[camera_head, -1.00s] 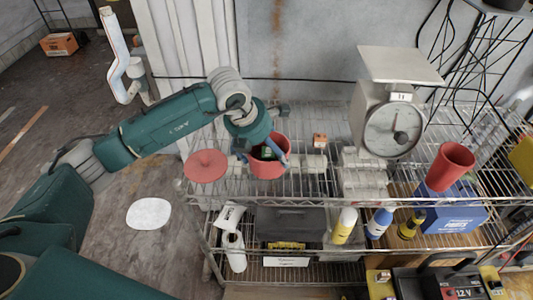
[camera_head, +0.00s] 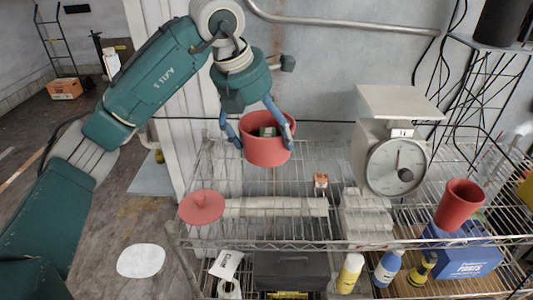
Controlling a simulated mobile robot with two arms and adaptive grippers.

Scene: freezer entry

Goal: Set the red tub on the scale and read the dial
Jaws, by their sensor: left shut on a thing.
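The red tub (camera_head: 267,153) is held in the air above the wire shelf, left of the scale, with a small dark item (camera_head: 267,132) inside it. My left gripper (camera_head: 258,133) is shut on the tub, its blue fingers on either side of the wall. The scale (camera_head: 385,140) stands on the shelf to the right. Its flat pan (camera_head: 398,102) is empty. The round dial (camera_head: 396,167) faces me and its pointer is near the top; the figures are too small to read. My right gripper is not in view.
A round red lid (camera_head: 201,207) lies on the shelf at the left. A red cup (camera_head: 459,204) stands right of the scale. Bottles (camera_head: 387,267) and a blue box (camera_head: 470,255) are below.

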